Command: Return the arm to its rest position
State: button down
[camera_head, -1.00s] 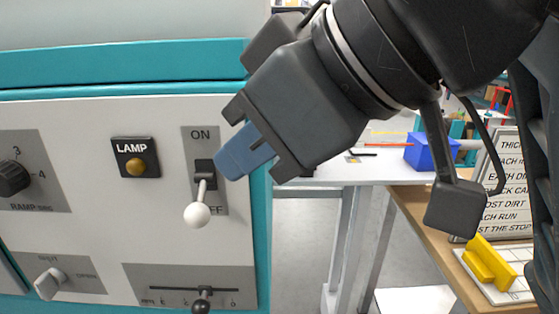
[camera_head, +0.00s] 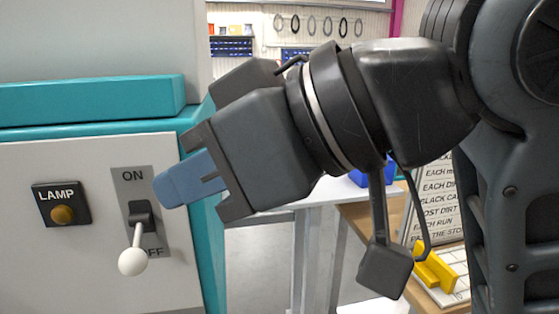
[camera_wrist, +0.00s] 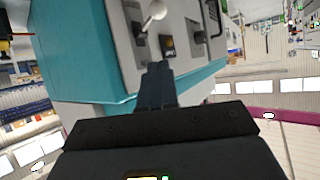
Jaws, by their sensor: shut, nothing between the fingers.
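My gripper (camera_head: 172,187) is shut and empty, its blue fingers together. In the head view it points left at the panel, just right of the ON/OFF toggle switch (camera_head: 137,235). The toggle's white-tipped lever hangs down toward OFF. I cannot tell from the head view how far the fingertips stand off the panel. In the wrist view the shut fingers (camera_wrist: 157,85) point at the panel near the toggle lever (camera_wrist: 153,13) and the lamp (camera_wrist: 167,46).
The white panel (camera_head: 75,255) sits in a teal machine housing (camera_head: 205,250). A LAMP button (camera_head: 62,213) is left of the toggle. A white table (camera_head: 318,192), a blue box (camera_head: 372,172), a wooden bench (camera_head: 372,222) with a yellow piece (camera_head: 434,265) and a text sign (camera_head: 437,200) stand to the right.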

jog(key=d+f+m+t+h, duration=0.2)
jog(key=d+f+m+t, duration=0.5)
jog(key=f, duration=0.4)
jog(key=d+f+m+t+h, duration=0.2)
jog(key=d+f+m+t, duration=0.2)
jog(key=d+f+m, duration=0.6)
jog(key=s+d+f+n+h, duration=0.1)
jog(key=s+d+f+h, duration=0.1)
jog(key=s, duration=0.6)
jog(key=s+d+f+n+h, duration=0.1)
jog(key=s+d+f+h, duration=0.2)
jog(key=s+d, duration=0.3)
jog(key=s+d+f+n+h, duration=0.1)
jog(key=s+d+f, duration=0.3)
jog(key=s, duration=0.8)
jog(key=shift+f+h, duration=0.2)
jog(key=shift+h, duration=0.7)
jog(key=shift+s, duration=0.1)
